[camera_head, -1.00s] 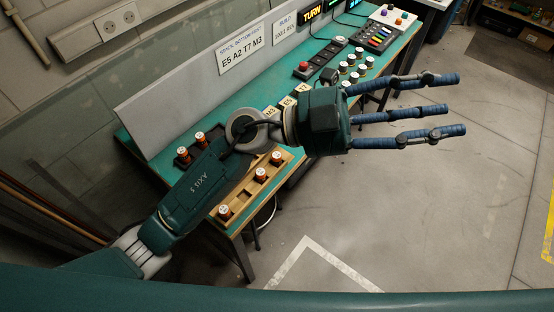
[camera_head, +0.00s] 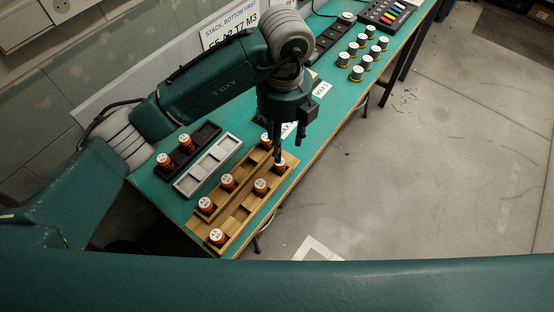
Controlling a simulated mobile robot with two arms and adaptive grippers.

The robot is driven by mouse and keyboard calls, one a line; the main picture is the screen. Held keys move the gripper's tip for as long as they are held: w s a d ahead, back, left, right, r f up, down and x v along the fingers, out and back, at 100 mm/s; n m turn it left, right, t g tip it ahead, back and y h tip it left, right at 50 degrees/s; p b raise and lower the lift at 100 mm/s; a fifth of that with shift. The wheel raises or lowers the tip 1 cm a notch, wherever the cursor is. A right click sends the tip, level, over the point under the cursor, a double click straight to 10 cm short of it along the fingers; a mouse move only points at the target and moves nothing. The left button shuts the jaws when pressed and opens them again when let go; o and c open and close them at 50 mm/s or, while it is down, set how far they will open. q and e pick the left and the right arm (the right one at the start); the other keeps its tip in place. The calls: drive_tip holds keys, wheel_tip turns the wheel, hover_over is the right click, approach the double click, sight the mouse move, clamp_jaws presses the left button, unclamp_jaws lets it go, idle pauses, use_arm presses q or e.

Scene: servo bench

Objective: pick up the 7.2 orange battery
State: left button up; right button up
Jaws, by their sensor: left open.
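Several orange batteries with white tops stand in a wooden rack (camera_head: 240,213) on the green bench. Their labels are too small to read, so I cannot tell which one is the 7.2. My left gripper (camera_head: 279,155) is open and points down over the far end of the rack. Its fingers are close to one orange battery (camera_head: 280,166) and partly cover the area beside another (camera_head: 266,140); I cannot tell whether they touch either. Other batteries (camera_head: 228,182) stand nearer in the rack. My right gripper is not in view.
A black tray (camera_head: 206,134) with two orange batteries (camera_head: 186,142) and an empty grey tray (camera_head: 209,166) lie left of the rack. Several white-topped spools (camera_head: 357,74) stand farther along the bench. A sign (camera_head: 225,25) stands behind my arm. Open floor lies to the right.

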sight(282, 164)
use_arm(q)
drive_tip(key=shift+s+f+p, duration=0.2)
drive_tip(key=shift+f+p, duration=0.15)
drive_tip(key=shift+f, duration=0.6)
wheel_tip(282, 164, down, 3)
drive_tip(key=shift+w+r+p, duration=0.1)
drive_tip(key=shift+w+p, duration=0.05)
drive_tip(key=shift+p, duration=0.25)
drive_tip(key=shift+f, duration=0.35)
drive_tip(key=shift+w+a+f+p, duration=0.1)
drive_tip(key=shift+a+f+p, duration=0.05)
drive_tip(key=shift+f+p, duration=0.4)
drive_tip(key=shift+w+a+f+p, duration=0.1)
drive_tip(key=shift+f+p, duration=0.3)
drive_tip(key=shift+f, duration=0.1)
wheel_tip(282, 164, down, 3)
drive_tip(key=shift+w+a+r+p, duration=0.1)
drive_tip(key=shift+w+r+p, duration=0.05)
drive_tip(key=shift+p, duration=0.3)
drive_tip(key=shift+f, duration=0.45)
drive_tip(key=c, duration=0.9)
clamp_jaws()
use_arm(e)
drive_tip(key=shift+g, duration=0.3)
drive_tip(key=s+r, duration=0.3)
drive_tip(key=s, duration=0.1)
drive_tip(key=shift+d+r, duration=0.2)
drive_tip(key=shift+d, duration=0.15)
